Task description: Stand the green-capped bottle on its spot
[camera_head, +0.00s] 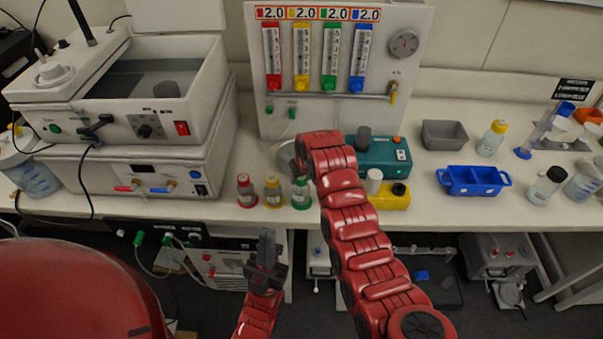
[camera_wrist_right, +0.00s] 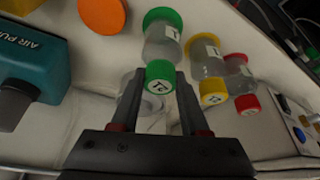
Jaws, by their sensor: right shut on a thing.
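The green-capped bottle (camera_head: 301,193) is a small clear bottle, roughly upright over a green disc (camera_head: 302,205) near the bench's front edge. In the right wrist view, its green cap (camera_wrist_right: 160,77) sits between the fingertips of my right gripper (camera_wrist_right: 160,88), which is shut on it. The bottle's clear body reaches up to the green disc (camera_wrist_right: 163,14) there. Whether its base touches the disc is not clear. In the head view, my right arm hides most of that gripper. My left gripper (camera_head: 265,258) is in front of the bench, low and away from the bottle; its opening is unclear.
Yellow-capped (camera_head: 273,190) and red-capped (camera_head: 246,190) bottles stand close left of it on matching discs. A teal air pump (camera_head: 383,160) and yellow block (camera_head: 396,199) sit to the right. An orange disc (camera_wrist_right: 102,14) lies beside the green one in the wrist view.

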